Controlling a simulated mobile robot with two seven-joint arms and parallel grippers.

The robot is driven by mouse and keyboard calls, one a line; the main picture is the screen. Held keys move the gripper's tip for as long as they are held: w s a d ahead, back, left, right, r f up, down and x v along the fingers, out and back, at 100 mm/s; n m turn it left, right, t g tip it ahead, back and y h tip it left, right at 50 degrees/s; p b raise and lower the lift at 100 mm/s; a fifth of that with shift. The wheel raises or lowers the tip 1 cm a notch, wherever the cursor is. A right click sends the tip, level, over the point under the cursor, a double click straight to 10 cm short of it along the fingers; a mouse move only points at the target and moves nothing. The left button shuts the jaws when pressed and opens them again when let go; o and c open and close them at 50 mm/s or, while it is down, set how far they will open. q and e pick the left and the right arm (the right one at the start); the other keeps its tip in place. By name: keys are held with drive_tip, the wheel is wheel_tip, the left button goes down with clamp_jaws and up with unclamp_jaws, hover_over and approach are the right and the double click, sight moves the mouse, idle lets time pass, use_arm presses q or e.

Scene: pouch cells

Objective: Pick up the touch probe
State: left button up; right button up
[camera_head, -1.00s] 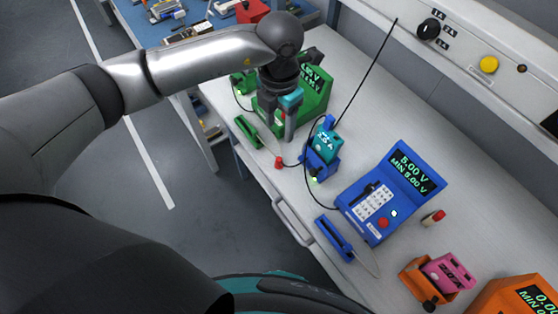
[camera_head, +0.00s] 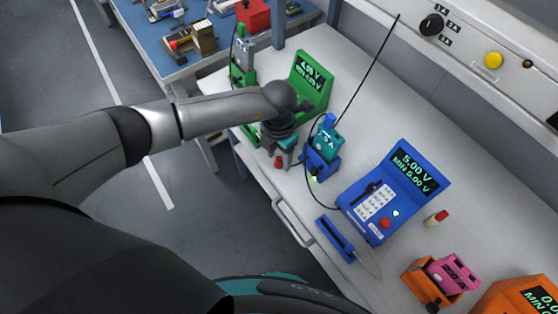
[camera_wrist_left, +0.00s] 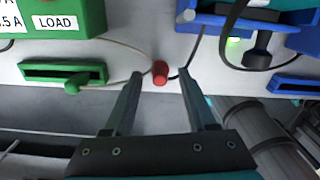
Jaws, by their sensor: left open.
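A small red piece (camera_head: 279,162) lies near the bench's front edge; it shows as a short red cylinder in the left wrist view (camera_wrist_left: 160,73). I cannot tell for sure whether it is the touch probe. My left gripper (camera_head: 280,156) is open and empty above it. In the left wrist view its fingertips (camera_wrist_left: 160,80) lie either side of the red piece, apart from it. A green slotted holder (camera_wrist_left: 45,71) with a green knob lies left of the fingers, a thin pale wire running from it. My right gripper is not in view.
The green device (camera_head: 318,80) stands behind my gripper. A blue stand (camera_head: 322,168) with a teal cell and black cable is close on the right. Further right are a blue meter (camera_head: 372,212), a blue holder (camera_head: 334,239) and a red-capped pale cylinder (camera_head: 436,218).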

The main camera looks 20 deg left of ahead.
use_arm(q)
drive_tip(key=shift+f, duration=0.25)
clamp_jaws()
idle(0.4)
